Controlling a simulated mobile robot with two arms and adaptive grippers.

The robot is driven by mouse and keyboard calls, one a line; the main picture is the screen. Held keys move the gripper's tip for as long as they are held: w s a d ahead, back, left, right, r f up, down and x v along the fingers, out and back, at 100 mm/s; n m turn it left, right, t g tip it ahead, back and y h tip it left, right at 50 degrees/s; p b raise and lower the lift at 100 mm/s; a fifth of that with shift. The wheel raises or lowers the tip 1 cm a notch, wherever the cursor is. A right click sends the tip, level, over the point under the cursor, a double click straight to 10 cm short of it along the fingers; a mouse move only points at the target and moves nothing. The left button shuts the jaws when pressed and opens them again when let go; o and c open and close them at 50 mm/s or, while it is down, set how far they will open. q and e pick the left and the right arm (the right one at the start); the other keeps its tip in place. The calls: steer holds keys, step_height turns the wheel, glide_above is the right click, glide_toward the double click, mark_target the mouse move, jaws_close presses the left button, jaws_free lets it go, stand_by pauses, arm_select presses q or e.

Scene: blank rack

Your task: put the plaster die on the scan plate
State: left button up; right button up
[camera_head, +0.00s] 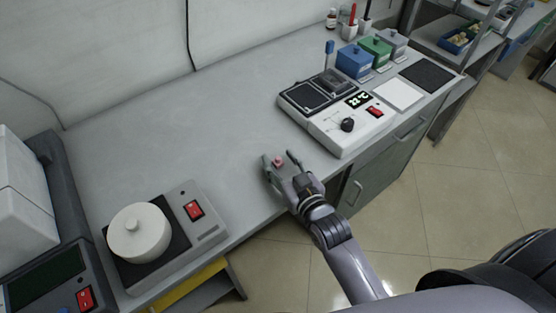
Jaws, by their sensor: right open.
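A small pink-topped piece (279,161), which may be the plaster die, is near the front edge of the grey bench. My right gripper (279,158) is open, with its fingers on either side of this piece. I cannot tell whether they touch it, and the gripper hides its lower part. A flat white plate (399,93) and a flat black plate (427,75) lie at the bench's right end. I cannot tell which of them, if either, is the scan plate. My left gripper is not in view.
A white device with a knob (345,125) stands right of the gripper. A device with a round white pot (139,232) stands at the left front. Blue (354,61), green (375,51) and grey (392,42) boxes stand at the back. The middle bench (190,120) is clear.

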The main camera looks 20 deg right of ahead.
steer(key=shift+c, duration=0.2)
jaws_close()
stand_by(0.5)
steer(key=shift+r, duration=0.1)
